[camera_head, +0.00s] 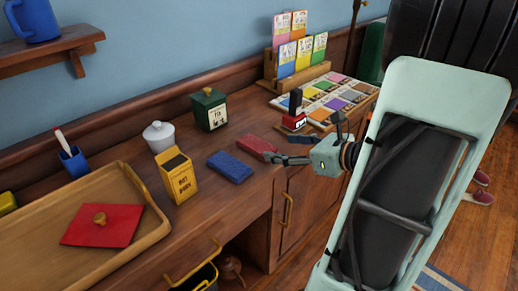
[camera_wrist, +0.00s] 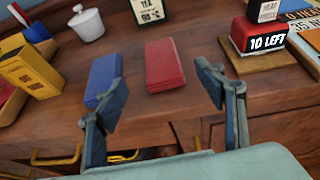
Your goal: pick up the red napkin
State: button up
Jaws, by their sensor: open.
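The red napkin (camera_head: 257,148) is a flat folded rectangle on the wooden counter near its front edge. It lies right of a similar blue folded napkin (camera_head: 229,166). In the wrist view the red napkin (camera_wrist: 165,66) lies ahead, between and beyond the open fingers, with the blue one (camera_wrist: 103,76) partly behind the left finger. My gripper (camera_head: 285,147) is open and empty at the counter's front edge, just right of the red napkin. In the wrist view my gripper (camera_wrist: 161,90) shows both fingers spread wide, apart from the napkin.
A yellow box (camera_head: 176,176), white lidded jar (camera_head: 159,136) and green tin (camera_head: 209,109) stand left and behind. A red-based stamp (camera_head: 294,121) stands close behind my gripper. A wooden tray (camera_head: 40,220) holds a flat red piece with a knob (camera_head: 103,225).

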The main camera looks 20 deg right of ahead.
aim_at(255, 142)
jog(key=b+x, duration=0.2)
jog(key=x, duration=0.7)
jog(key=shift+w+d, duration=0.1)
jog(key=shift+c, duration=0.5)
jog(key=c, duration=0.9)
jog(key=shift+c, duration=0.2)
jog(key=shift+r, duration=0.15)
